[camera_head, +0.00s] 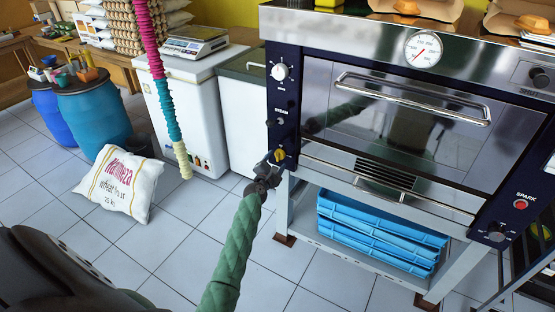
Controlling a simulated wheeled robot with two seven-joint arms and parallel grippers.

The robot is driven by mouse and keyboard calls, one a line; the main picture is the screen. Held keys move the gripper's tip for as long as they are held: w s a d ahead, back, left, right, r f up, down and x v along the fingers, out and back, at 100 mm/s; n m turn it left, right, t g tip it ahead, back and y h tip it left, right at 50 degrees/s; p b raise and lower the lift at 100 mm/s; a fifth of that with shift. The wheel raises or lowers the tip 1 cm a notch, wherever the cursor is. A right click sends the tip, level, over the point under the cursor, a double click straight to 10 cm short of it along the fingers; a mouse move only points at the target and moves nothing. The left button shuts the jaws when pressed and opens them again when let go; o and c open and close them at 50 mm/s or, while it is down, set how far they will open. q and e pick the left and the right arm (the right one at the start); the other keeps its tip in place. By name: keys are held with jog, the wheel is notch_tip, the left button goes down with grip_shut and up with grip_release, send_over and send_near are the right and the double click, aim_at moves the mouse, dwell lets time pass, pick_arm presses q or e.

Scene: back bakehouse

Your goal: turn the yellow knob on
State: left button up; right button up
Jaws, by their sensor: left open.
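The yellow knob (279,155) is small and sits low on the dark left panel of the steel oven (390,160). My left gripper (272,162) is open at the knob, just below and left of it in the picture. Its arm, in a green sleeve, comes up from the bottom of the view. The fingers overlap the panel's lower edge, and I cannot tell whether they touch the knob. My right gripper is not in view.
A white dial knob (280,72) sits higher on the same panel. The oven door has a long handle (410,98). Blue crates (380,238) lie on the shelf below. A flour sack (119,184) stands on the tiled floor at left. A coloured braid (165,100) hangs left of the oven.

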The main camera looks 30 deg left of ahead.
aim_at(279, 156)
pick_arm(q)
jog(key=shift+w+a, duration=0.15)
jog(key=shift+w, duration=1.05)
jog(key=c, duration=1)
jog(key=shift+o, duration=0.2)
